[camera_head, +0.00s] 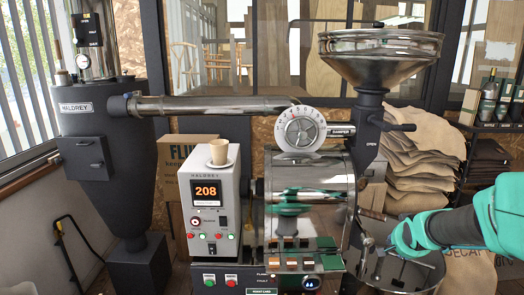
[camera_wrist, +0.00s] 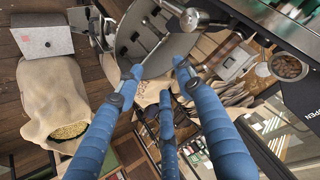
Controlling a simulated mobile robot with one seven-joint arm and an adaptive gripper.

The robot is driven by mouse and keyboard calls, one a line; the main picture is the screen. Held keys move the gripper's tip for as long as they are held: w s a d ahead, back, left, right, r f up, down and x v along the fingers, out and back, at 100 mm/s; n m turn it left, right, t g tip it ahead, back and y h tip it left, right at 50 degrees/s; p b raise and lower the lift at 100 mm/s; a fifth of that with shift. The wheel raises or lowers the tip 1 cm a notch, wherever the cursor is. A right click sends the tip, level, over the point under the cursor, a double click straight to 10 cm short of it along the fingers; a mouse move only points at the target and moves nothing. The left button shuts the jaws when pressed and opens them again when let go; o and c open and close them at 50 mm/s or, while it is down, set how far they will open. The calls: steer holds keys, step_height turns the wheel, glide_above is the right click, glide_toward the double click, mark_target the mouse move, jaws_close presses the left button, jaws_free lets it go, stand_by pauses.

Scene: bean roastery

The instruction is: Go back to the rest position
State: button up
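My gripper (camera_head: 395,240) is at the right of the head view, reaching left at the front of the roaster (camera_head: 308,200), over the round metal cooling tray (camera_head: 408,284). In the wrist view its blue fingers (camera_wrist: 158,70) are spread apart with nothing between the tips. The round tray (camera_wrist: 180,52) shows beyond the tips there. In the head view I cannot tell whether the gripper touches the roaster's front parts.
The control box (camera_head: 211,210) reads 208 and has a cup (camera_head: 219,152) on top. A funnel hopper (camera_head: 378,60) stands above the roaster. Stacked sacks (camera_head: 420,150) and a shelf (camera_head: 490,125) are behind. An open bean sack (camera_wrist: 55,100) stands left in the wrist view.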

steer(key=s+a+r+n+g+y, duration=0.1)
steer(key=s+a+r+n, duration=0.15)
steer(key=s+a, duration=0.75)
steer(key=s+a+r+n+g+y, duration=0.15)
steer(key=s+a+r, duration=0.35)
steer(key=s, duration=0.9)
steer(key=s+a+r+n+y, duration=0.1)
steer(key=s+a+r+n, duration=0.15)
steer(key=s+a, duration=0.8)
step_height(320, 180, up, 16)
steer(key=d+p, duration=0.1)
steer(key=p, duration=1.4)
steer(key=shift+s+d, duration=0.15)
steer(key=shift+s, duration=0.2)
steer(key=shift+f+n, duration=0.15)
steer(key=shift+n, duration=0.1)
